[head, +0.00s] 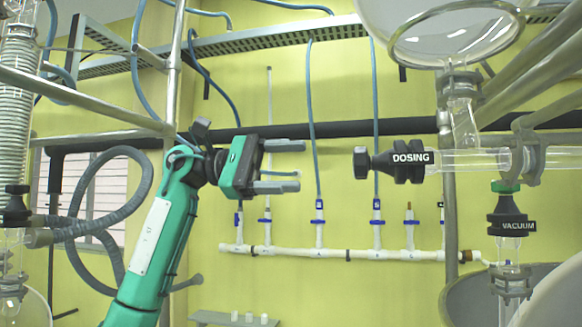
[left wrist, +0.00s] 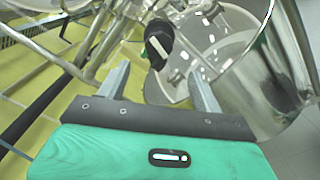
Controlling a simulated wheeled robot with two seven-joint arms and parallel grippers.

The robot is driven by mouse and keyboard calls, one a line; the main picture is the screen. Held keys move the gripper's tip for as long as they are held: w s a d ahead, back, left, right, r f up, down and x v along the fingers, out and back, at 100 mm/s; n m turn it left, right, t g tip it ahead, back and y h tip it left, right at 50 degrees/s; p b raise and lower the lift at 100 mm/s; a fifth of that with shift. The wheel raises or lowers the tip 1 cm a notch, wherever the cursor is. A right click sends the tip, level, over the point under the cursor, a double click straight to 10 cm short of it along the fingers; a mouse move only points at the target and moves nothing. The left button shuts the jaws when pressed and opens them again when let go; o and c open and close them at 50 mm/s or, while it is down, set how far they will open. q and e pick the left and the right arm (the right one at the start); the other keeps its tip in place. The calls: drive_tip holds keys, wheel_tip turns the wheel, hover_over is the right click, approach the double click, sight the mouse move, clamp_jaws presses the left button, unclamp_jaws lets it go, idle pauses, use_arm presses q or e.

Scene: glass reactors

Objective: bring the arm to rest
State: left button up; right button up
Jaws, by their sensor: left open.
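My left arm (head: 165,240) rises from the bottom left of the head view, green with a dark wrist. My left gripper (head: 292,166) is open and empty, its two grey fingers pointing right. The black DOSING valve knob (head: 362,163) is to the right of the fingertips, with a clear gap between them. In the left wrist view the two fingers (left wrist: 160,88) stand apart, and a black knob (left wrist: 159,40) shows beyond them, in line with the gap. My right gripper is not in view.
A glass vessel (head: 450,30) hangs at the upper right. The VACUUM valve (head: 507,215) is below the glass pipe (head: 470,160). Metal frame tubes (head: 80,95) and a grey hose (head: 95,225) stand left of my arm. A white manifold pipe (head: 340,254) runs along the yellow wall.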

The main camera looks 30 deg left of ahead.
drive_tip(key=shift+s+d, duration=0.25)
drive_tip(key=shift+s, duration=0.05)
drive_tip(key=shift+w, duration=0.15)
